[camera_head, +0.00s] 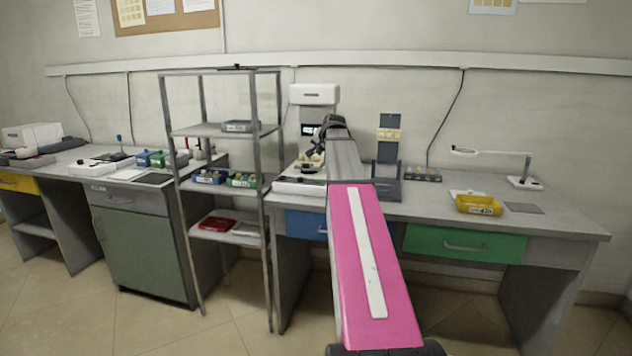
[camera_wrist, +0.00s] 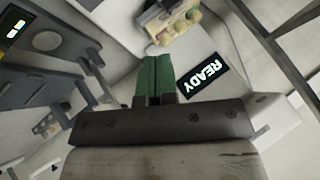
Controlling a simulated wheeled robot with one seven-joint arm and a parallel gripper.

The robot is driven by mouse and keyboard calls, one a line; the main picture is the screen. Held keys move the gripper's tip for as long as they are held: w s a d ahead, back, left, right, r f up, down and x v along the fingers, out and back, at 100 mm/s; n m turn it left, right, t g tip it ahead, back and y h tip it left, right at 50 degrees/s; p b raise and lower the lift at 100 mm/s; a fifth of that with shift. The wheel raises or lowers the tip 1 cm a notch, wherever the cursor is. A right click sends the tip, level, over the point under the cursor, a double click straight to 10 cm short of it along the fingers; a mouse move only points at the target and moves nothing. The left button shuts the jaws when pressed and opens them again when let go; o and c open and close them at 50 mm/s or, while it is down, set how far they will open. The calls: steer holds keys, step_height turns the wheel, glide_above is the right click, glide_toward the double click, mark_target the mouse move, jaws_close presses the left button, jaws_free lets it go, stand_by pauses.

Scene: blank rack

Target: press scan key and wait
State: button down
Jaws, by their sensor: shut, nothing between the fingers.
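A white machine (camera_head: 314,94) stands at the back of the right desk, with a dark display (camera_head: 308,129) below its head. In the wrist view the display (camera_wrist: 203,76) reads READY in white letters. My gripper (camera_wrist: 155,58) has its green fingers together and empty, just beside the display and over a white surface. I cannot tell whether the fingertips touch anything. A pale yellow and grey piece (camera_wrist: 172,22) lies just beyond the tips. No scan key can be made out; my fingers or arm may hide it. In the head view my arm hides part of the machine.
A grey shelf rack (camera_head: 222,130) with several bins stands left of my arm. A dark upright stand (camera_head: 389,150) is close on the right. A yellow bin (camera_head: 479,205) and a white lamp (camera_head: 525,182) sit farther right.

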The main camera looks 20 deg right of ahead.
steer(key=shift+f, duration=0.1)
steer(key=shift+f, duration=4.35)
steer(key=shift+f, duration=0.1)
steer(key=shift+f, duration=0.3)
steer(key=shift+f, duration=0.45)
steer(key=shift+r, duration=0.85)
steer(key=shift+r, duration=0.1)
steer(key=shift+r, duration=2.45)
